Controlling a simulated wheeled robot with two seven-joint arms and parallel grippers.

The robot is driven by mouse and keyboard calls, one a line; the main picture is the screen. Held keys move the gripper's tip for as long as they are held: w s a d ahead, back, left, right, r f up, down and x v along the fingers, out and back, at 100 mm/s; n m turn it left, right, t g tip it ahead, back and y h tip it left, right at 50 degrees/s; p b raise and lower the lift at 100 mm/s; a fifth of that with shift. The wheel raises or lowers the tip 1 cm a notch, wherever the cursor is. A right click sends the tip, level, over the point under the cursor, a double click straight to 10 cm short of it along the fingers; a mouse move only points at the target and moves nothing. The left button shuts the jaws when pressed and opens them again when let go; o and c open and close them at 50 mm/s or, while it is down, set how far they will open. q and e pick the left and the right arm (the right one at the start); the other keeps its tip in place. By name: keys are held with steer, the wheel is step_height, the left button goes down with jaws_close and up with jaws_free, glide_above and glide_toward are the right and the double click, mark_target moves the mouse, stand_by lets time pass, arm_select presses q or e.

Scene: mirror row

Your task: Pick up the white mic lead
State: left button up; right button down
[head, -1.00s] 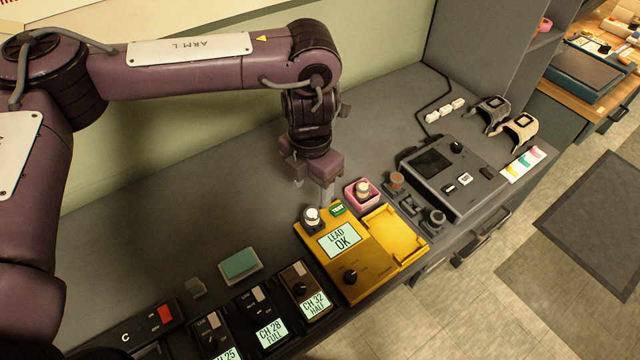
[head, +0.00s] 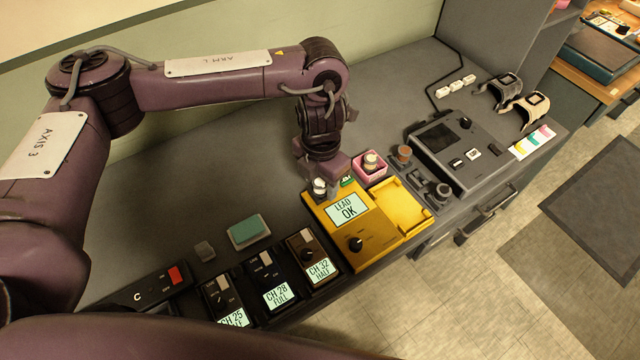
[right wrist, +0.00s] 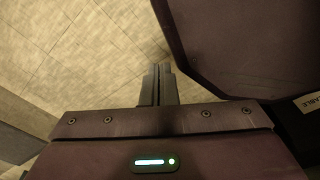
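The white mic lead seems to be the small white-topped piece (head: 320,185) at the back left corner of the yellow lead tester (head: 376,248), whose screen reads "LEAD OK". My left gripper (head: 321,178) points down right at this white piece in the head view. Its fingertips are mostly hidden, so I cannot tell whether they touch it or how far apart they are. My right gripper (right wrist: 158,84) shows in the right wrist view with its two fingers together and nothing between them, over the tiled floor.
A pink holder (head: 370,168) with a cream-topped piece stands just right of my left gripper. A brown-topped piece (head: 404,153) and a dark console (head: 459,154) are further right. Channel packs (head: 315,264) and a green pad (head: 249,231) lie left.

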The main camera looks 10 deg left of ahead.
arm_select(q)
steer(key=c, duration=0.9)
steer(key=shift+r, duration=0.15)
